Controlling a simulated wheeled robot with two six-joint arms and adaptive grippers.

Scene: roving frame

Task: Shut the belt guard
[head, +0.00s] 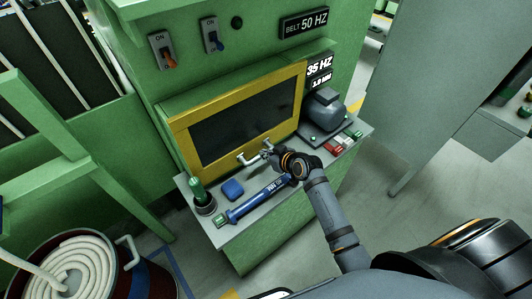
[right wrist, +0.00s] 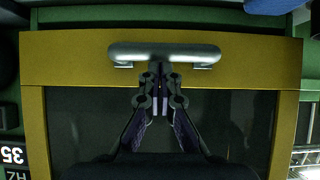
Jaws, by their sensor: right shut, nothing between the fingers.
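The belt guard (head: 240,112) is a yellow frame around a dark window, on the front of the green machine. Its silver bar handle (head: 247,160) is on the lower rail in the head view. The guard lies close to the machine front; I cannot tell whether it is fully flush. In the right wrist view the guard's yellow rail (right wrist: 70,60) and handle (right wrist: 165,50) fill the upper part. My right gripper (head: 268,148) is shut and empty, its tips (right wrist: 160,75) at the handle's middle; I cannot tell whether they touch it. My left gripper is out of view.
A grey motor (head: 324,110) stands at right. A hose bucket (head: 82,268) stands lower left.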

